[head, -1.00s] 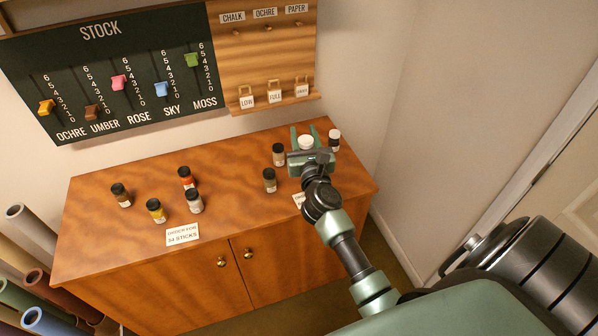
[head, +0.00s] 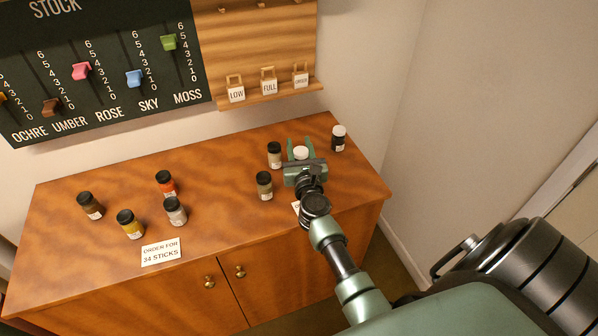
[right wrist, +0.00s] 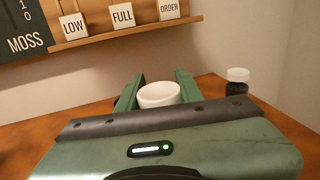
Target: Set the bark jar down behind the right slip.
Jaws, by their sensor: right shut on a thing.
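My right gripper (head: 301,146) is shut on a white-lidded jar, taken to be the bark jar (head: 301,153). Its white lid (right wrist: 159,94) shows between the fingers in the right wrist view. The gripper hides the jar's body and label, so I cannot tell whether its base touches the table. The right slip (head: 295,207) is a pale card at the table's front right, mostly hidden by my right wrist. The held jar is farther back than this slip. My left gripper is not in view.
Black-lidded jars (head: 274,155) and (head: 264,186) stand close left of the gripper. A dark jar with a white lid (head: 339,138) stands to its right. Several jars stand around the left slip (head: 161,252). A wall shelf (head: 270,97) is behind. The table's middle is clear.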

